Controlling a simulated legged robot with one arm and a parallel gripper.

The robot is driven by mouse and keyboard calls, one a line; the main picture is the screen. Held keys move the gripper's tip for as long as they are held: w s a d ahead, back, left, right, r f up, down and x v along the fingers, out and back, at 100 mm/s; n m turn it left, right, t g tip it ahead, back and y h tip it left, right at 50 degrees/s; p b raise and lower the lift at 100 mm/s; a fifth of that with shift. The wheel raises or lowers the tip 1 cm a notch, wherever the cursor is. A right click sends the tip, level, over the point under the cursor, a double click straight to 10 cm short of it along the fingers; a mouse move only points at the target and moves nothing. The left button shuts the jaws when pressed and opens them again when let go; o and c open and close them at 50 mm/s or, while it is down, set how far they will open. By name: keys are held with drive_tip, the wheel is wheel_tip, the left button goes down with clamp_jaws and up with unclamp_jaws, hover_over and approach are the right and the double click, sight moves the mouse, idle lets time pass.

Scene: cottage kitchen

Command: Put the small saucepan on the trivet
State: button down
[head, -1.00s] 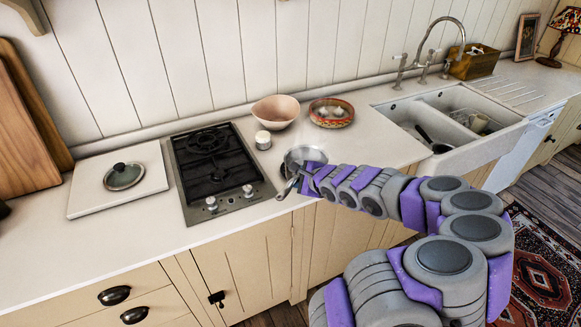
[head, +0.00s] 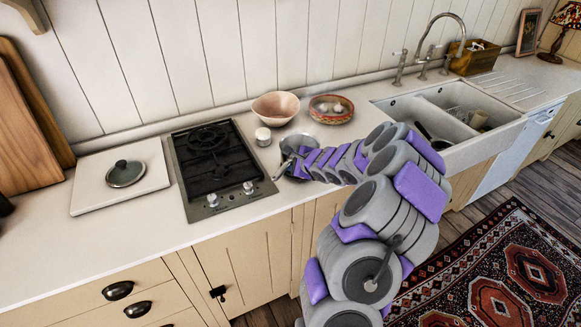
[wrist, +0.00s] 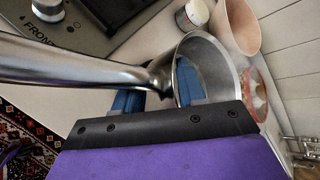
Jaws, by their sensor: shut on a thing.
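My gripper (head: 299,165) is shut on the saucepan near where the handle joins the wall. Its blue fingers show in the wrist view (wrist: 158,90), one beside the wall and one apparently inside the rim. Whether the pan's base touches the counter is unclear. I cannot make out a trivet.
The black hob (head: 213,165) is left of the pan. A white board (head: 85,199) carries a lid (head: 125,173). A small white jar (head: 263,137), a pink bowl (head: 276,106) and a patterned bowl (head: 331,110) stand behind. The sink (head: 468,118) is right. Counter front left is bare.

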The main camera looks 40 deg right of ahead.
drive_tip(key=f, duration=0.1)
drive_tip(key=d+f, duration=0.1)
drive_tip(key=f, duration=0.1)
drive_tip(key=shift+b, duration=0.4)
drive_tip(key=shift+a, duration=0.1)
drive_tip(key=shift+a, duration=0.15)
drive_tip(key=c, duration=0.7)
unclamp_jaws()
drive_tip(key=shift+a+r, duration=0.1)
drive_tip(key=shift+a, duration=0.1)
drive_tip(key=shift+c, duration=0.2)
drive_tip(key=shift+o, duration=0.5)
drive_tip(key=shift+d, duration=0.15)
drive_tip(key=shift+s, duration=0.1)
drive_tip(key=shift+s+d+r, duration=0.1)
drive_tip(key=shift+s, duration=0.1)
drive_tip(key=p+v, duration=0.2)
drive_tip(key=v, duration=0.9)
